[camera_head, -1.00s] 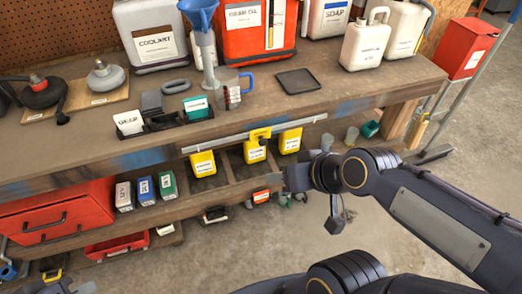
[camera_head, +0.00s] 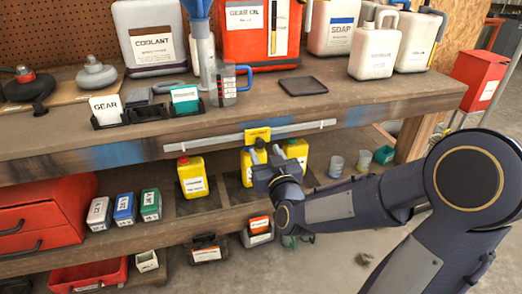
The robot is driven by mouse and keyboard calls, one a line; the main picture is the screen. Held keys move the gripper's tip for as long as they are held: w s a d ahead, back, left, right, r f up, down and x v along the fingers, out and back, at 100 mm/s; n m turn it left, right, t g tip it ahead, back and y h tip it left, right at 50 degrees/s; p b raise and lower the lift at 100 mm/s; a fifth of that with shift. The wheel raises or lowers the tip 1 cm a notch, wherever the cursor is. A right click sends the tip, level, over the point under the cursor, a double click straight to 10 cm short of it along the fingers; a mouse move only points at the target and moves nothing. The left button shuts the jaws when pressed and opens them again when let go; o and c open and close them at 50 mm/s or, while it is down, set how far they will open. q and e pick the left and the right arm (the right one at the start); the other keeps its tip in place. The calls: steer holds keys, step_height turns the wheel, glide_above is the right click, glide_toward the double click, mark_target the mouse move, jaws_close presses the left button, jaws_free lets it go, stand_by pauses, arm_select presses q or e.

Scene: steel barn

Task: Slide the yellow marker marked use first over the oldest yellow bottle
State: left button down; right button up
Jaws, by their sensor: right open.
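Three yellow bottles stand in a row on the shelf under the bench: the left one (camera_head: 193,178) with a red cap and white label, the middle one (camera_head: 246,172), and the right one (camera_head: 298,149). Their label text is too small to read. A yellow piece (camera_head: 257,134), which looks like the marker, sits at the rail on the bench's front edge, above the middle bottle; its writing cannot be read. My right gripper (camera_head: 266,154) is open, its fingers pointing up just below the yellow piece. It covers part of the middle and right bottles. My left gripper is out of view.
The bench edge with its light rail (camera_head: 215,139) overhangs the bottles. Left of them stand several small labelled boxes (camera_head: 124,209) and a red drawer cabinet (camera_head: 45,215). Grey cups (camera_head: 336,166) and a green cup (camera_head: 384,155) stand on the right. A black tray (camera_head: 302,86) lies on the bench.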

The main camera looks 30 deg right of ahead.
mark_target(261, 144)
steer(key=shift+x, duration=2)
jaws_close()
